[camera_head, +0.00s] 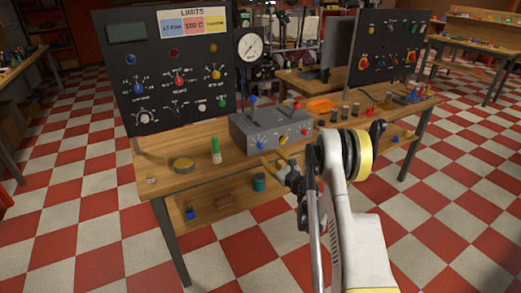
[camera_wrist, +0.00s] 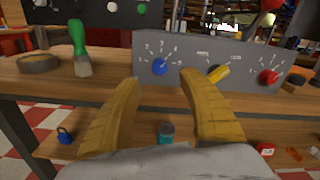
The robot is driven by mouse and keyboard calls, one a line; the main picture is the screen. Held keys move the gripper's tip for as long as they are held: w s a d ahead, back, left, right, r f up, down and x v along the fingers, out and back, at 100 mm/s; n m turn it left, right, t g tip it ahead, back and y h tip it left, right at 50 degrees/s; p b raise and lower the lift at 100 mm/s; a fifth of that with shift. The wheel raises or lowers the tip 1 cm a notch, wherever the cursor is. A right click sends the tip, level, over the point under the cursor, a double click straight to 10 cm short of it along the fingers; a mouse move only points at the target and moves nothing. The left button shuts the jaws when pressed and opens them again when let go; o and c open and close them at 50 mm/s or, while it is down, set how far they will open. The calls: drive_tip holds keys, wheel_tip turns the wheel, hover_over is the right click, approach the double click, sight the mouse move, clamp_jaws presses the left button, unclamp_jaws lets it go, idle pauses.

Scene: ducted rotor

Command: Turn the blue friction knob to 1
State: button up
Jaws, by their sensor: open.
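A blue knob (camera_wrist: 159,67) sits on the front face of a grey box (camera_head: 240,131), with a numbered scale around it. It also shows in the head view (camera_head: 261,145). Its pointer setting is too small to read. My gripper (camera_wrist: 159,79) is open, its two yellow fingers apart and empty. In the wrist view the blue knob appears between the fingertips; I see no contact. In the head view my gripper (camera_head: 275,159) is just in front of the box. Another blue knob (camera_head: 138,88) is on the black panel; no friction label is legible.
On the box, a yellow knob (camera_wrist: 219,73) is near the right finger and a red knob (camera_wrist: 268,76) is farther right. A green-handled tool (camera_wrist: 79,48) and a round tin (camera_wrist: 38,63) are on the wooden bench to the left. Levers rise from the box top.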

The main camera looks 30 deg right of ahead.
sight(261, 146)
drive_tip(key=w+b, duration=0.1)
drive_tip(key=w, duration=0.3)
drive_tip(key=w+b, duration=0.1)
drive_tip(key=w, duration=0.2)
drive_tip(key=shift+w+a+f, duration=0.1)
drive_tip(key=shift+w+a, duration=0.1)
drive_tip(key=shift+w, duration=0.75)
clamp_jaws()
